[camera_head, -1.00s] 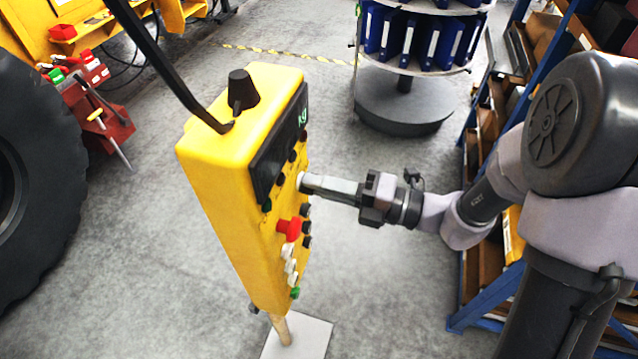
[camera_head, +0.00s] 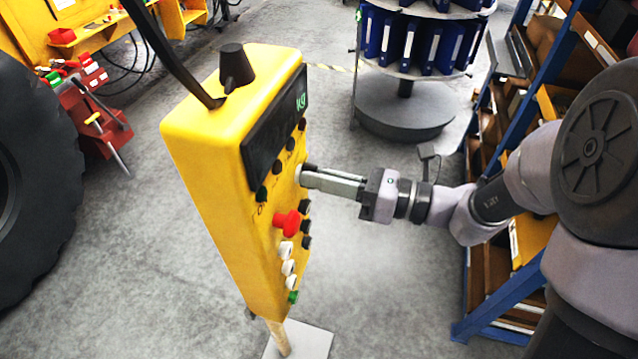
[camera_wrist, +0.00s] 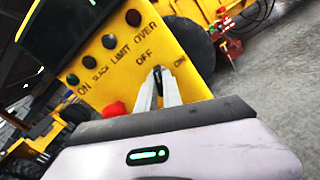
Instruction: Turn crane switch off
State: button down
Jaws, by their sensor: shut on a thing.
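The yellow crane control box (camera_head: 215,160) stands on a post at the middle left in the head view. Its face (camera_wrist: 110,75) also shows in the wrist view, with OFF and ON labels. The black crane switch knob (camera_wrist: 157,76) sits below and between those labels. My gripper (camera_head: 308,176) reaches the box face from the right, and its fingers are shut on the switch knob. In the wrist view my gripper (camera_wrist: 159,88) has one finger on each side of the knob. The fingers hide part of the knob, so its exact pointing is hard to tell.
A red button (camera_head: 287,223) sits just below the switch, with black, white and green buttons near it. A black arm (camera_head: 165,50) rises from the box top. A blue rack (camera_head: 510,290) stands at right, a large tyre (camera_head: 35,170) at left.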

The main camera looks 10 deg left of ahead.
jog(key=n+b, duration=0.3)
jog(key=n, duration=0.1)
jog(key=shift+n+b, duration=0.3)
jog(key=shift+b, duration=0.05)
jog(key=shift+n, duration=0.3)
jog(key=c, duration=1.5)
grip_release()
jog(key=s+d+p, duration=0.1)
jog(key=d, duration=1.6)
jog(key=shift+s+d+p, duration=0.2)
jog(key=shift+d+p, duration=0.05)
jog(key=shift+p, duration=0.1)
